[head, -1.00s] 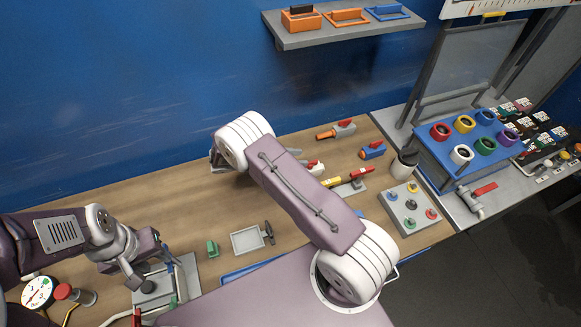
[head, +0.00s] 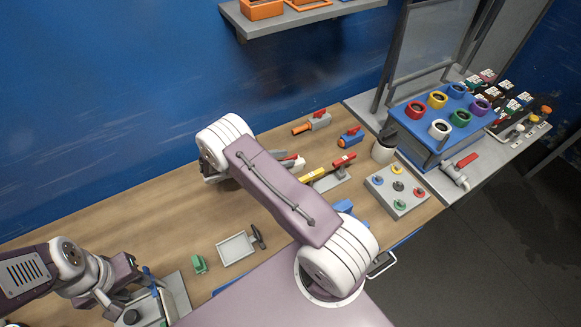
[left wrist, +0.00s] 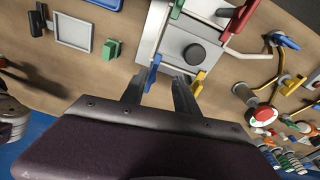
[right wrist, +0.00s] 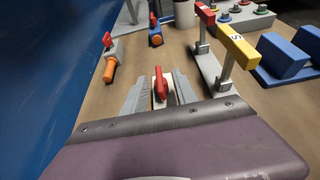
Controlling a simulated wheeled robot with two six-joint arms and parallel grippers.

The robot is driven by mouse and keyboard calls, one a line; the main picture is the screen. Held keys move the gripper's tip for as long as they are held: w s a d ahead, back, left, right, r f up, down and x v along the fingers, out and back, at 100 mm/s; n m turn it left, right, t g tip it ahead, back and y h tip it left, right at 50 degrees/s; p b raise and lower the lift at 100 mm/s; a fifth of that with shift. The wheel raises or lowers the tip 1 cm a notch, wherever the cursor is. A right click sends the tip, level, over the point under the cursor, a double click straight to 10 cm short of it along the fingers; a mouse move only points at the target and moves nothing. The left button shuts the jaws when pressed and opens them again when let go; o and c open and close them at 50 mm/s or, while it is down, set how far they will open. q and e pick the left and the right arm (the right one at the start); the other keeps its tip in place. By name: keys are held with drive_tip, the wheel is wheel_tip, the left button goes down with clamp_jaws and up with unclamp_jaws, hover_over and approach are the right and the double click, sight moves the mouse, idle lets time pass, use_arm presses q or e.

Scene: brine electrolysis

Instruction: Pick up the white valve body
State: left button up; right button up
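The white valve body with a red handle (right wrist: 161,84) lies on the wooden bench, between the spread fingers of my right gripper (right wrist: 158,88) in the right wrist view. In the head view the white valve body (head: 294,163) shows just past my right arm, which partly hides it. My right gripper is open, one finger on each side of the valve; I cannot tell whether they touch it. My left gripper (left wrist: 160,88) is open, its fingers near a grey plate with coloured levers (left wrist: 190,50) and apart from the valve body.
An orange-ended valve (head: 312,122) and a blue valve (head: 350,138) lie beyond. A yellow-and-red bar stand (right wrist: 213,62) is close on the right. A grey button box (head: 398,190) and white cup (head: 383,150) stand further right. The blue wall (right wrist: 40,80) is close on the left.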

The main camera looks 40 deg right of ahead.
sight(289, 157)
drive_tip(key=shift+x, duration=1.55)
drive_tip(key=shift+w, duration=0.1)
clamp_jaws()
